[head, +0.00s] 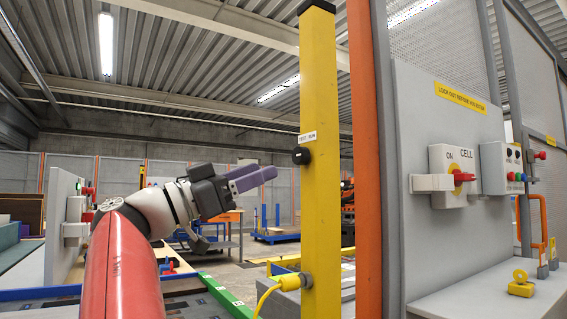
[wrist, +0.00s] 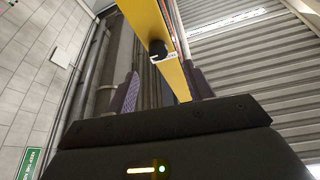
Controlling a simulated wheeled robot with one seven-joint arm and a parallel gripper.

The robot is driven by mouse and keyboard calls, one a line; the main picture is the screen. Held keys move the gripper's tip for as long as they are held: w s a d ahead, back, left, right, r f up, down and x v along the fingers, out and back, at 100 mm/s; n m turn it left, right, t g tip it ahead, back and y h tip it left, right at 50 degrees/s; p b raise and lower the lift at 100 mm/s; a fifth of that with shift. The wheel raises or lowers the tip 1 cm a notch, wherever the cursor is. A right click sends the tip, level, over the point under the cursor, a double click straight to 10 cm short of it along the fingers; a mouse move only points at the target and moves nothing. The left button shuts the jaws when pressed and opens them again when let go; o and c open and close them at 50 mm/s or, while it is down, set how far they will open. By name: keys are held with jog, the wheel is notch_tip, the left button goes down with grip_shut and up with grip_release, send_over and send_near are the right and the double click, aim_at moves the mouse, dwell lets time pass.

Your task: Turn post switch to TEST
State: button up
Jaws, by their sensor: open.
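The yellow post (head: 319,190) stands upright in the middle of the head view. Its switch is a black round knob (head: 300,156) on the post's left side, just under a small white label (head: 307,137). The label is too small to read for the knob's setting. My gripper (head: 262,176) is left of the post and a little below the knob, with its purple fingers pointing right towards it, apart from it. In the wrist view the open purple fingers (wrist: 163,90) stand either side, with the knob (wrist: 157,48) beyond them, and nothing between them.
An orange upright (head: 366,150) stands right behind the post. A grey panel with a CELL isolator, red handle (head: 462,177), is at the right. A yellow cable (head: 275,290) plugs into the post low down. A yellow padlock (head: 521,284) lies on the right ledge.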

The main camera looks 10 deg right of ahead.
aim_at(296, 158)
jog(key=p+x, duration=0.1)
jog(key=x, duration=0.4)
jog(key=shift+s+d+r, duration=0.1)
jog(key=shift+d+r, duration=0.15)
jog(key=shift+d, duration=0.1)
jog(key=shift+d+r+p, duration=0.2)
jog(key=shift+d+p, duration=0.25)
jog(key=shift+d, duration=0.25)
jog(key=shift+c, duration=0.4)
jog(key=c, duration=0.9)
